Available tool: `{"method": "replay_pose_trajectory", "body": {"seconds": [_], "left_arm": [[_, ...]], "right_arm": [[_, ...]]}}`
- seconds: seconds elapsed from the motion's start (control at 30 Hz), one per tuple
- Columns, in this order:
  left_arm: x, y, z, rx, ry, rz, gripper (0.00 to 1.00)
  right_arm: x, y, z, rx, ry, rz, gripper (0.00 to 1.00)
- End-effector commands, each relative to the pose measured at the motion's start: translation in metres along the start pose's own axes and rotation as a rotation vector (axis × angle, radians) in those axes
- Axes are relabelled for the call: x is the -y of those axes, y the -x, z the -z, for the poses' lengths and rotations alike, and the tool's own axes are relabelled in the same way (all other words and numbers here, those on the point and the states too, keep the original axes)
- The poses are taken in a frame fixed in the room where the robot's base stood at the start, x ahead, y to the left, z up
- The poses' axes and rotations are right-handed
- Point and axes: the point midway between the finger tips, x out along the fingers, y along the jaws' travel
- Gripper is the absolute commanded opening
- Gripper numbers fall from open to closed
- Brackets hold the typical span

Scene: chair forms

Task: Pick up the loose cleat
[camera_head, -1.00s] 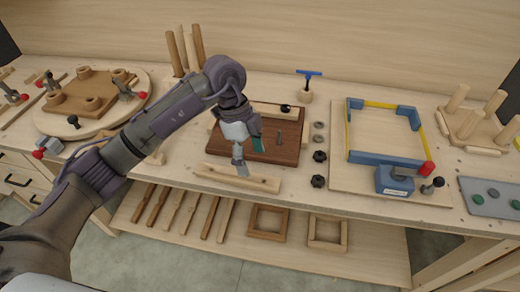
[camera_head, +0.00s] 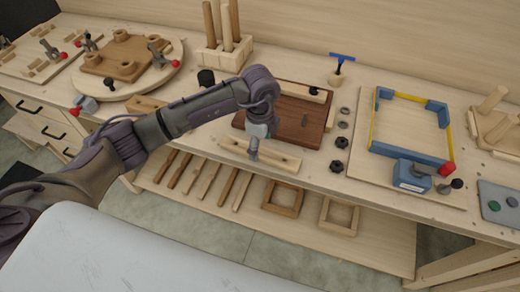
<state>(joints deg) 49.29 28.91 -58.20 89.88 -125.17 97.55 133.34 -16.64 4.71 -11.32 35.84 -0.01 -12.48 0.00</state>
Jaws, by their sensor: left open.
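The loose cleat, a pale wooden strip with holes (camera_head: 282,160), lies along the bench's front edge, in front of a dark brown wooden board (camera_head: 285,128). My left gripper (camera_head: 254,154) points down at the cleat's left-middle part, its fingertips over or beside it. It is open; whether the fingers touch the cleat cannot be told, and they hide a little of it. Another pale strip (camera_head: 296,89) with a black knob lies along the board's back edge. My right gripper is out of view.
Several black knobs and washers (camera_head: 340,140) sit right of the board. Farther right is a blue-cornered frame fixture (camera_head: 410,112) with a red-knobbed clamp. A block with upright dowels (camera_head: 222,55) stands behind my left arm. Wooden strips and frames (camera_head: 283,197) lie on the lower shelf.

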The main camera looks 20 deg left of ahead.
Motion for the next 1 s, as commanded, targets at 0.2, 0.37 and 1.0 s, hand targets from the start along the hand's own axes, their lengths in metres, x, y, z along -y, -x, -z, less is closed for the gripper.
{"method": "replay_pose_trajectory", "body": {"seconds": [0.2, 0.37, 1.0], "left_arm": [[0.0, -0.022, 0.0, -0.002, 0.0, 0.001, 0.76], [0.001, -0.024, 0.0, -0.002, -0.001, 0.003, 0.76], [0.001, -0.024, 0.0, -0.002, 0.0, 0.003, 0.07]], "right_arm": [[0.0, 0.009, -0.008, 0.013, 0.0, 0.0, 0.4], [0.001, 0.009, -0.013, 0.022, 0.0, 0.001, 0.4], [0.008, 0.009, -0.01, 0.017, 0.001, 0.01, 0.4]]}}
